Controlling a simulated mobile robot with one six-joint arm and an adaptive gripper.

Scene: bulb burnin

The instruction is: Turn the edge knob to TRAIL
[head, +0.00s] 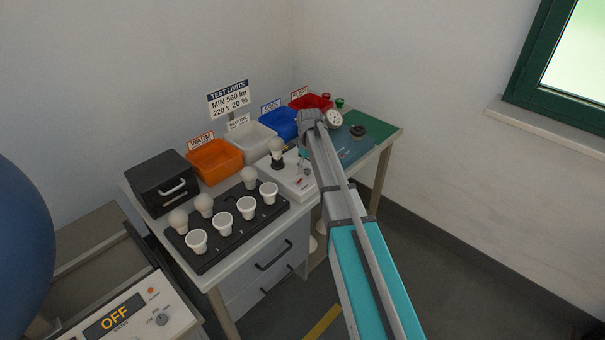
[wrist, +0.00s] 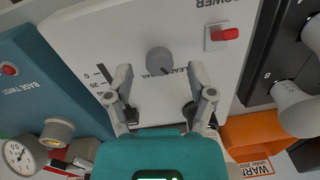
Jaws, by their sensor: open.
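The edge knob is a grey round knob (wrist: 160,61) on the white face of the tester (wrist: 105,42), in the wrist view. Its dark pointer mark points to the lower right. Lettering beside it is partly covered; "LEAD" and the end of "TRAIL" can be made out. My gripper (wrist: 160,76) is open, with one finger on each side of the knob's lower edge and a gap to it on both sides. In the head view, the white tester (head: 288,181) stands mid-bench, and my arm hides part of it and the knob.
A red power switch (wrist: 230,34) sits right of the knob. A black bulb tray (head: 235,228) is at the near left of the bench. Orange (head: 215,160), white, blue and red bins line the back. A teal panel with a gauge (wrist: 20,155) lies on the other side.

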